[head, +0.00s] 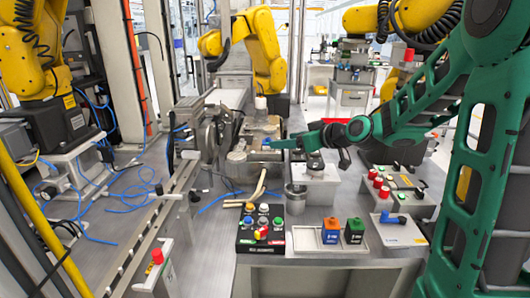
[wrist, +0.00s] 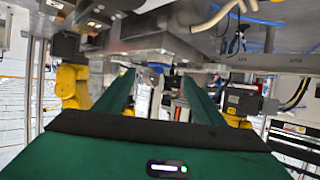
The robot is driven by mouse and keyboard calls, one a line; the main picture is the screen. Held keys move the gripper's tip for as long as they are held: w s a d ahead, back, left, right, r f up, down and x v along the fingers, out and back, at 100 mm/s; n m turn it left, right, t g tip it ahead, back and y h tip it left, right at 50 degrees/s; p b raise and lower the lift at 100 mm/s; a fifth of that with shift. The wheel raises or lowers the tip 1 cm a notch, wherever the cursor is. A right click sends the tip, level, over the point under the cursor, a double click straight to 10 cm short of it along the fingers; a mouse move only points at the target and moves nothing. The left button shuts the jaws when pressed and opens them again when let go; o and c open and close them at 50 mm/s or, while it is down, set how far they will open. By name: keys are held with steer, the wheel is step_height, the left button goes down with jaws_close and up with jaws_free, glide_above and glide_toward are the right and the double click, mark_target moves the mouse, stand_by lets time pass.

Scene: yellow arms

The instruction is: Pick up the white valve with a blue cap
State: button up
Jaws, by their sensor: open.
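My gripper (head: 274,143) reaches left over the middle of the workbench in the head view. In the wrist view its two long green fingers (wrist: 160,84) are spread apart, with nothing clasped between them. A small blue piece (wrist: 158,67) shows beyond and between the fingertips; it is too small to tell whether it is the valve's cap. In the head view a blue elbow-shaped part (head: 393,218) lies on a pale plate at the front right, well apart from my gripper. I cannot clearly make out a white valve body.
A black button box (head: 261,229) stands at the front, beside a tray (head: 309,238) with blue and green blocks. Yellow robot arms (head: 262,50) stand behind.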

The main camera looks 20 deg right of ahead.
mark_target(270, 140)
steer(key=x, duration=0.8)
steer(key=shift+w+r, duration=0.15)
steer(key=shift+w, duration=0.1)
steer(key=c, duration=1.1)
